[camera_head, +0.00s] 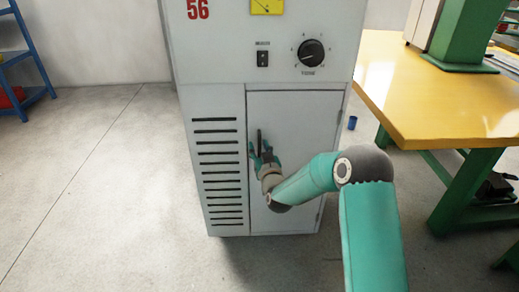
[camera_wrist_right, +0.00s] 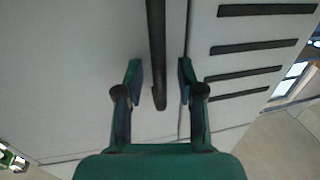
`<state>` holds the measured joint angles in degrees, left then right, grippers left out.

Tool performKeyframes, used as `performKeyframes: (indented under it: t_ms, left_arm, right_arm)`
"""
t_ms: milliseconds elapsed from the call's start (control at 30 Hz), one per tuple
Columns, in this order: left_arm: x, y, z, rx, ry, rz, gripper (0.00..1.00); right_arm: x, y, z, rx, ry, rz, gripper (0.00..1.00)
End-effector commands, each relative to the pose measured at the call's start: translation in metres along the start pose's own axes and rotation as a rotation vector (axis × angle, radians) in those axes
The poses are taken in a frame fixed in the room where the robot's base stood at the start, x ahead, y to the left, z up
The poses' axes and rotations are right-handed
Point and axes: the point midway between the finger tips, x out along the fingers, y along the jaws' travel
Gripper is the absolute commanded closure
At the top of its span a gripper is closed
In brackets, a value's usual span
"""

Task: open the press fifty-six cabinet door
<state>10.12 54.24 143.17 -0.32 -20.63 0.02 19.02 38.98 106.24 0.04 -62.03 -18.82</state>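The press fifty-six cabinet (camera_head: 216,105) is light grey, with a red "56" at its top left. Its door (camera_head: 300,130) is the right-hand lower panel and looks closed. A dark upright bar handle (camera_head: 259,136) sits near the door's left edge. My right gripper (camera_head: 264,152) is at the handle's lower part. In the right wrist view the handle (camera_wrist_right: 157,50) comes down between the two fingers of the gripper (camera_wrist_right: 160,80). The fingers are apart, with a gap on each side of the handle. My left gripper is in neither view.
A yellow-topped table (camera_head: 440,100) with green legs stands to the right of the cabinet. A small blue cup (camera_head: 352,123) is on the floor between them. A blue shelf (camera_head: 25,65) stands at the far left. The floor left of the cabinet is clear.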

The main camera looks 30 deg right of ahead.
Motion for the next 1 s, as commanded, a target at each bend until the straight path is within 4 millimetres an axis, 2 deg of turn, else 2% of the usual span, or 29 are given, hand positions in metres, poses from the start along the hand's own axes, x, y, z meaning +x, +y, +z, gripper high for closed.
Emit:
performKeyframes:
  t_ms: [267, 400, 500, 1000]
  left_arm:
    - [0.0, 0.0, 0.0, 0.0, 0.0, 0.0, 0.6]
    - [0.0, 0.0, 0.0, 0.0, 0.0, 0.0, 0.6]
    - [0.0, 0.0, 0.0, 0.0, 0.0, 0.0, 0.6]
    - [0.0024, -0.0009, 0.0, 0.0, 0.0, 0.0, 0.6]
  right_arm:
    - [0.0007, 0.0003, 0.0002, 0.0, -0.001, 0.0, 0.63]
    - [0.0005, 0.0005, 0.0001, 0.0, 0.0, 0.001, 0.87]
    - [0.0005, 0.0006, 0.0001, 0.0, 0.0, 0.001, 1.0]
    - [-0.0019, -0.0033, 0.0006, 0.0, 0.0, -0.015, 1.0]
